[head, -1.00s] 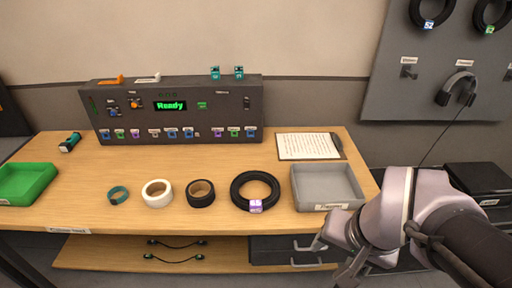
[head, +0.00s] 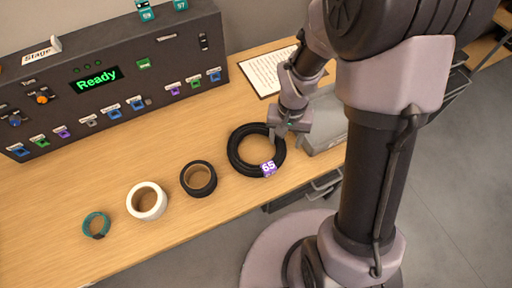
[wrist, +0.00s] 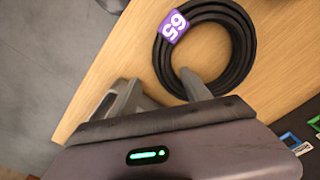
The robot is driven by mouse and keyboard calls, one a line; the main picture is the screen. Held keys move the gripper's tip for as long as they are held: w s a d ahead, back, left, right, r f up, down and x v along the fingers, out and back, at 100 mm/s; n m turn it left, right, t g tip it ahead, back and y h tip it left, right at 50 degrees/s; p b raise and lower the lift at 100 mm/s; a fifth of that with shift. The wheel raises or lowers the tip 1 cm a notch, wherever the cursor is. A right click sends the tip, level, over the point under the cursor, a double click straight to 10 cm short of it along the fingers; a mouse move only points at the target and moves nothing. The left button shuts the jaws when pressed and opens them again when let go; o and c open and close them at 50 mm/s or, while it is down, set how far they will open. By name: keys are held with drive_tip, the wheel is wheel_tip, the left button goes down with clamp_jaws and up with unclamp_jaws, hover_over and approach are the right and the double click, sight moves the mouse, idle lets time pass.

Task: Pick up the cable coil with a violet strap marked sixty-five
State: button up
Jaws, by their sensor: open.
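The black cable coil (head: 235,152) lies flat on the wooden table, with a violet strap tag (head: 268,168) marked 65 on its front side. In the wrist view the coil (wrist: 245,45) is at the top, its violet tag (wrist: 174,26) at the upper left of the ring. My gripper (head: 280,132) is open at the coil's right edge. In the wrist view my gripper (wrist: 160,88) has one finger left of the ring and the other over the ring's near band, its tip by the inner edge. I cannot tell whether either finger touches the coil.
A grey tray (head: 325,143) stands right of the coil, partly hidden by my arm. A black tape roll (head: 187,186), a white tape roll (head: 134,208) and a teal ring (head: 88,222) lie to the left. The console (head: 110,102) and clipboard (head: 264,72) are behind.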

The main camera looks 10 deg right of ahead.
sight(281, 149)
drive_tip(key=f+b, duration=0.1)
drive_tip(key=f, duration=0.1)
drive_tip(key=f+b, duration=0.1)
drive_tip(key=f, duration=0.1)
drive_tip(key=f+b, duration=0.1)
drive_tip(key=f, duration=0.1)
drive_tip(key=shift+a, duration=0.3)
drive_tip(key=shift+r, duration=0.1)
clamp_jaws()
